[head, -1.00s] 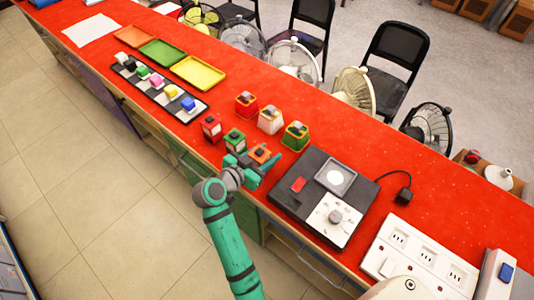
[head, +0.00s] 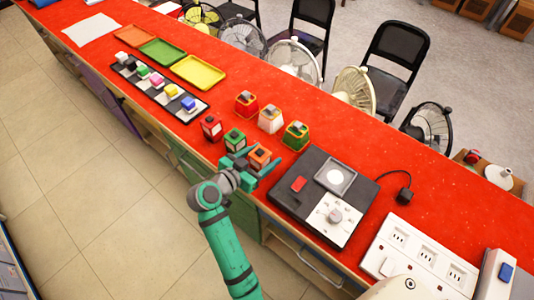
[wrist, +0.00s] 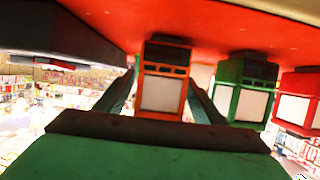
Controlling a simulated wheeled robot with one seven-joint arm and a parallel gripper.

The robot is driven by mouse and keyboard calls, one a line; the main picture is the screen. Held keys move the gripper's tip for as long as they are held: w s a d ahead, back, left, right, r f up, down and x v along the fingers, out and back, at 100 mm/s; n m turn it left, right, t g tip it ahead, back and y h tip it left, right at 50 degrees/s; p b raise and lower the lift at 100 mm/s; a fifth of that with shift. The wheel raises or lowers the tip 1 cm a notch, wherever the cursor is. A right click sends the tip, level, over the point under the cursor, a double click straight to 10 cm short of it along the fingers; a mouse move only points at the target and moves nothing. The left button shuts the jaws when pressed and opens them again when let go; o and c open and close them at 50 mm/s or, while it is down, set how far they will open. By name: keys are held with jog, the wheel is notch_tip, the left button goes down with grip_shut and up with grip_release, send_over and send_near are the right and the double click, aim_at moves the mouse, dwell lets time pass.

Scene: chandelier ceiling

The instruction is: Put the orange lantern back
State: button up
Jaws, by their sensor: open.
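The orange lantern (head: 259,157) has a dark top and stands near the counter's front edge, at the end of the front row beside the green lantern (head: 234,139). In the wrist view the orange lantern (wrist: 163,92) shows a pale front panel and sits between my fingers. My gripper (head: 252,168) is open, one finger on each side of the lantern. The wrist view shows a gap at the lantern's lower right side; contact on the left is unclear. The red lantern (head: 211,128) is left of the green one.
Three more lanterns, red (head: 246,104), white (head: 270,120) and green-yellow (head: 296,136), stand behind. A black board (head: 300,200) with a dial lies to the right. A strip of colored blocks and trays (head: 198,72) lies left. The red counter is clear behind the lanterns.

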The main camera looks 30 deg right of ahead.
aim_at(256, 163)
jog(key=v, duration=1)
jog(key=shift+a+r, duration=0.1)
jog(key=shift+s, duration=0.1)
